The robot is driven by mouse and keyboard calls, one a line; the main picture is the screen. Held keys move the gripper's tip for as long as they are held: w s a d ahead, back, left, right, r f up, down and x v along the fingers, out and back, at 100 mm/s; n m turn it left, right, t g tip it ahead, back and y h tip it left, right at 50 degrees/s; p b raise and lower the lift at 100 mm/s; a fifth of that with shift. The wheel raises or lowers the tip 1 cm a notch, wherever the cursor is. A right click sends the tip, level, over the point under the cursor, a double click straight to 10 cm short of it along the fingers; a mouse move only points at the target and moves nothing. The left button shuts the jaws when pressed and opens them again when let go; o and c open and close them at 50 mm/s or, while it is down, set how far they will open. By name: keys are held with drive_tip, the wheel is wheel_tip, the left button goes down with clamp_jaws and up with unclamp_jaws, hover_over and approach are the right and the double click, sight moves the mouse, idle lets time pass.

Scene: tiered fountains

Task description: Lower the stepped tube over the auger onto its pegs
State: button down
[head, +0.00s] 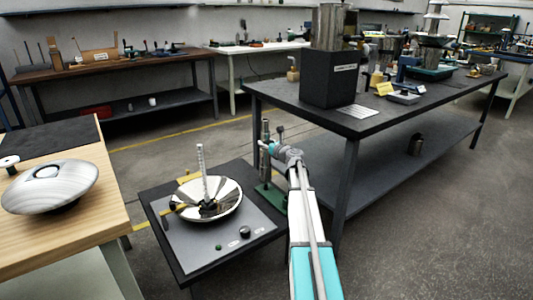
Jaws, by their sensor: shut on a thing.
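A pale, upright auger (202,165) stands in the middle of a shiny metal bowl (228,208) on a low fountain base (200,254). The pegs cannot be made out at this size. My arm reaches up from the bottom of the picture, and my gripper (268,147) is to the right of the auger, apart from it. It is shut on a slim, grey, upright thing (265,128), which looks like the stepped tube. The fingers and part of this thing are small and partly hidden by my wrist.
A green-footed stand (270,196) is just below my gripper, right of the bowl. A wooden bench (80,160) with a silver domed piece (50,186) is at left. A dark table (375,125) carrying a black box (331,78) is behind at right.

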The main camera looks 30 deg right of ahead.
drive_tip(key=w+a+r+n+g+y+p, duration=0.1)
drive_tip(key=a+r+n+y+p, duration=0.4)
drive_tip(key=a+r+p, duration=2.3)
wheel_tip(320, 180, up, 3)
drive_tip(key=g+y+p, duration=0.1)
drive_tip(key=y+p, duration=0.1)
drive_tip(key=y, duration=0.1)
drive_tip(key=shift+g+p, duration=0.35)
drive_tip(key=shift+g, duration=0.05)
drive_tip(key=shift+w+a, duration=0.1)
drive_tip(key=shift+f+b, duration=2.3)
drive_tip(key=shift+b, duration=0.05)
drive_tip(key=shift+f, duration=0.1)
wheel_tip(320, 180, down, 7)
drive_tip(key=b, duration=0.7)
